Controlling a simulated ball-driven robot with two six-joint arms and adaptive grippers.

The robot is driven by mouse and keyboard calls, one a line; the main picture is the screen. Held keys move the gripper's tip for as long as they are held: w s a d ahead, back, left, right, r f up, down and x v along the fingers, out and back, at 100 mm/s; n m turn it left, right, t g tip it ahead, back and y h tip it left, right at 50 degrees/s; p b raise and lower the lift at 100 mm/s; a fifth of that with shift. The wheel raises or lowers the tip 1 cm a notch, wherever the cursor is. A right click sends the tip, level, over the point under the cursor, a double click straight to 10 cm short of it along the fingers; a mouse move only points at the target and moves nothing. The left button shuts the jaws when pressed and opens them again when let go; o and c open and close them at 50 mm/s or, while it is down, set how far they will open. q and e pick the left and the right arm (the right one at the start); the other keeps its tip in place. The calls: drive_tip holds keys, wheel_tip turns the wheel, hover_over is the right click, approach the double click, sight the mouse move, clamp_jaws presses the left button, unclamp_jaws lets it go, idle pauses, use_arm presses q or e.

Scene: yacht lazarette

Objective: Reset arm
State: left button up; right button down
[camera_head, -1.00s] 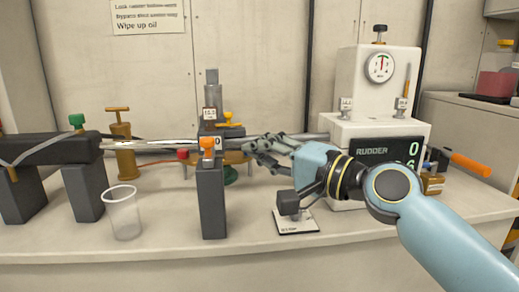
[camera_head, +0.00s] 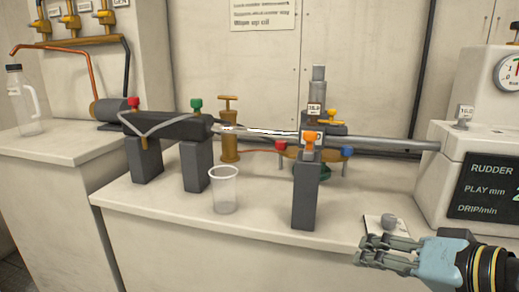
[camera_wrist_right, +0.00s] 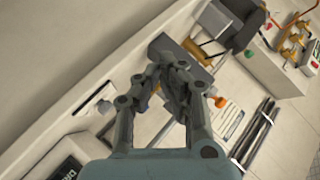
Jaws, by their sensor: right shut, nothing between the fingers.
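My right gripper (camera_head: 388,252) is at the lower right of the head view, in front of the bench edge and near the small labelled plate with a grey knob (camera_head: 389,221). Its fingers are closed together with nothing between them. In the right wrist view the closed fingers (camera_wrist_right: 158,85) point out over the bench, with the grey post and rod beyond and below them. My left gripper is not in either view.
A grey post with an orange knob (camera_head: 305,195), a clear cup (camera_head: 224,190) and a long metal rod (camera_head: 380,143) occupy the bench. The RUDDER box (camera_head: 440,180) stands at right. A clear jug (camera_head: 25,105) is on the left counter.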

drive_tip(key=s+d+f+n+g+h, duration=0.2)
drive_tip(key=s+d+f+g+h, duration=0.1)
drive_tip(key=s, duration=0.4)
drive_tip(key=s+d+f+n+g+h, duration=0.1)
drive_tip(key=s+d+f+g+h, duration=0.15)
drive_tip(key=s, duration=0.45)
drive_tip(key=s+d+f+n+g+h, duration=0.2)
drive_tip(key=s+d+f+g, duration=0.15)
drive_tip(key=s, duration=0.35)
wheel_tip(320, 180, down, 23)
drive_tip(key=s+d, duration=0.2)
drive_tip(key=d, duration=0.1)
drive_tip(key=s+f+g+p, duration=0.1)
drive_tip(key=s+f, duration=1.6)
drive_tip(key=s, duration=0.3)
drive_tip(key=shift+d+f, duration=0.15)
drive_tip(key=shift+d, duration=0.3)
